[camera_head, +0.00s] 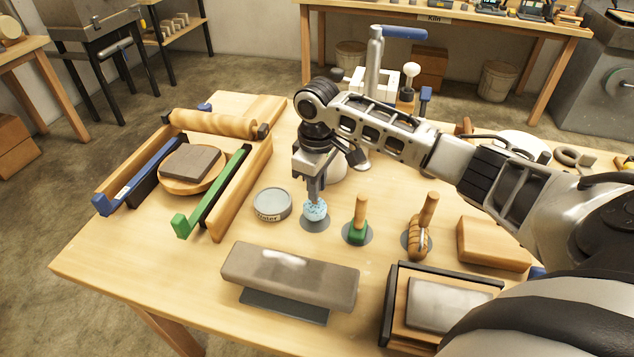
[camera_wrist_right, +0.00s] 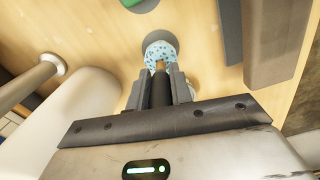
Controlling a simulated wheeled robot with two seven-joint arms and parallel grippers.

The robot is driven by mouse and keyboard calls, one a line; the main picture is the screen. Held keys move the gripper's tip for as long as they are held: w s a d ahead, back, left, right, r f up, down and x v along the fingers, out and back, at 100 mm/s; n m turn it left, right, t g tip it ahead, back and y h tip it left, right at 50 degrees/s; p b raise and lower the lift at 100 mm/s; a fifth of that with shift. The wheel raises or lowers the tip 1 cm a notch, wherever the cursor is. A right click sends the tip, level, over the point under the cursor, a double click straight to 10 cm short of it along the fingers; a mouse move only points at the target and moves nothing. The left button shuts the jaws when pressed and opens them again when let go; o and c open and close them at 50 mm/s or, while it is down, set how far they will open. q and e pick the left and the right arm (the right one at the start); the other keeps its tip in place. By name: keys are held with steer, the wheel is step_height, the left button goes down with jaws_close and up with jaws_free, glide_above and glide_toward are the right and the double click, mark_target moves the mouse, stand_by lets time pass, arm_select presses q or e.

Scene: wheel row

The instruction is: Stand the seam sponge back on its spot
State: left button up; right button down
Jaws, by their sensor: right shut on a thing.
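The seam sponge (camera_head: 316,211) is a light blue, speckled ball on a short wooden stem. It also shows in the right wrist view (camera_wrist_right: 159,50). My right gripper (camera_head: 314,192) points straight down and is shut on the stem, which shows between its fingers in the wrist view (camera_wrist_right: 162,70). The sponge looks upright. It is over a round grey spot (camera_head: 315,227) on the table; I cannot tell whether it touches it. My left gripper is not in view.
A water tin (camera_head: 271,204) stands just left of the sponge. A green-collared tool (camera_head: 357,222) and a ribbed wooden tool (camera_head: 419,236) stand on grey spots to the right. A long grey block (camera_head: 290,274) lies in front. A pale rounded thing is behind my gripper.

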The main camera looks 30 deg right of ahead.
steer(key=shift+f, duration=0.95)
steer(key=c, duration=1.2)
jaws_free()
steer(key=shift+o, duration=0.2)
steer(key=shift+r, duration=4.05)
